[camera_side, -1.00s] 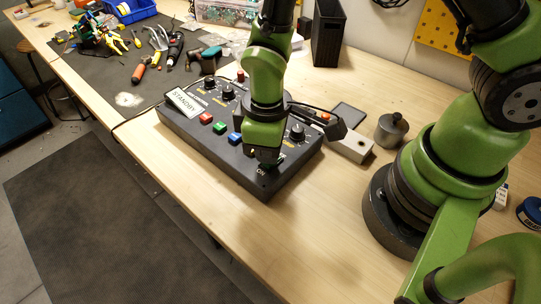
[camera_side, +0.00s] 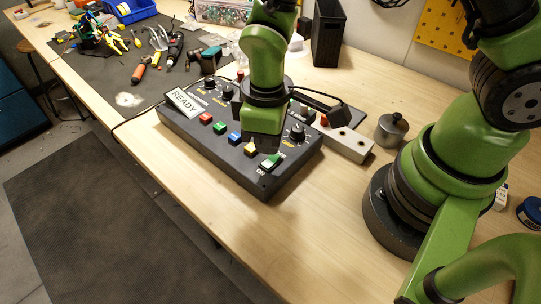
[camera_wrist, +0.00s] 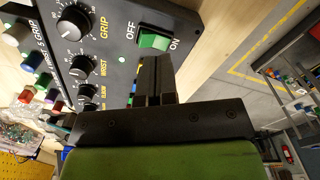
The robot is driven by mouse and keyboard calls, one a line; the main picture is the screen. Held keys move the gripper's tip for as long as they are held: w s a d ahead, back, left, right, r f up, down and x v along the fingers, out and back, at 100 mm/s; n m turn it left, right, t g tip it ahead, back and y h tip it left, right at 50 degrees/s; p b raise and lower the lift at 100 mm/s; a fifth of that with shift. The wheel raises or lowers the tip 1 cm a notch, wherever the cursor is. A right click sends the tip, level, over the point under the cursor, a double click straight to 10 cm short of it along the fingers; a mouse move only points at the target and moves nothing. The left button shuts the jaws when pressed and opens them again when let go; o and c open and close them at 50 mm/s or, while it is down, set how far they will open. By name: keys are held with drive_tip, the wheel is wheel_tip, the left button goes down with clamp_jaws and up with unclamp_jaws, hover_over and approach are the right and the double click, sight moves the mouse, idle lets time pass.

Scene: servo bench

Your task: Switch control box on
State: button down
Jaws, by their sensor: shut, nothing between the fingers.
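The green rocker switch (camera_side: 270,162) sits at the box's near right end, beside the ON label. In the wrist view the rocker (camera_wrist: 155,41) lies between the OFF and ON labels, in full sight.
Red, green, blue and yellow buttons and several knobs cover the panel near my gripper. A grey block with a red button (camera_side: 345,142) and a metal weight (camera_side: 391,129) stand right of the box. Bare bench lies in front.

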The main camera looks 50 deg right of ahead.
sight(268, 163)
drive_tip(key=shift+r, duration=1.95)
drive_tip(key=s+d+r+m+t+y, duration=0.1)
drive_tip(key=s+d+r+m+t, duration=0.2)
drive_tip(key=r, duration=0.6)
drive_tip(key=s+d+r+m+t+y, duration=0.1)
drive_tip(key=s+d+r+m+t, duration=0.3)
drive_tip(key=s+r+m, duration=0.3)
wheel_tip(268, 163, up, 3)
drive_tip(key=shift+d+f, duration=0.1)
drive_tip(key=shift+d, duration=0.55)
